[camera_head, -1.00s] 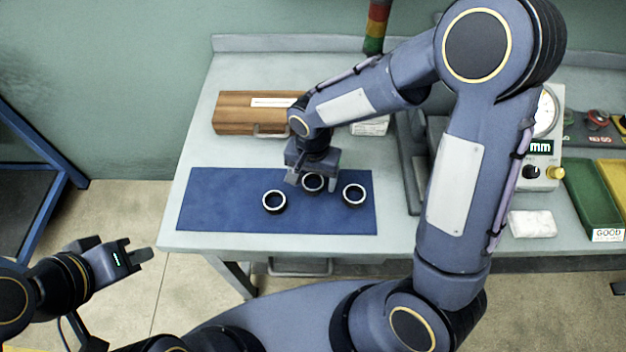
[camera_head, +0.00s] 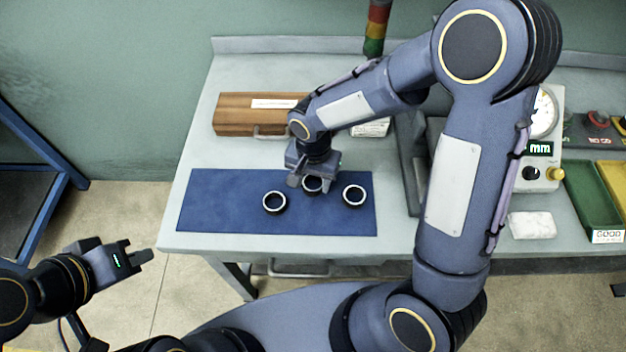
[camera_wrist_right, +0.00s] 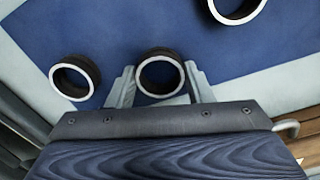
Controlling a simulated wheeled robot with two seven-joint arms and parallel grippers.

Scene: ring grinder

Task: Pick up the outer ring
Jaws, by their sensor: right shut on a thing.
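Three dark rings with bright silver rims are in the head view over the blue mat (camera_head: 225,210). The middle ring (camera_head: 313,185) is at my right gripper (camera_head: 314,181). In the right wrist view my right gripper (camera_wrist_right: 160,85) has one finger on each side of this ring (camera_wrist_right: 137,77) and is shut on it. The left ring (camera_head: 274,202) and the right ring (camera_head: 354,195) lie apart from the gripper on the mat. My left gripper (camera_head: 140,257) is empty, away from the table at lower left; its finger gap is too small to judge.
A wooden case (camera_head: 240,113) stands behind the mat. A gauge with an "mm" display (camera_head: 540,148), a green tray (camera_head: 590,200) and a white cloth (camera_head: 532,224) are on the right.

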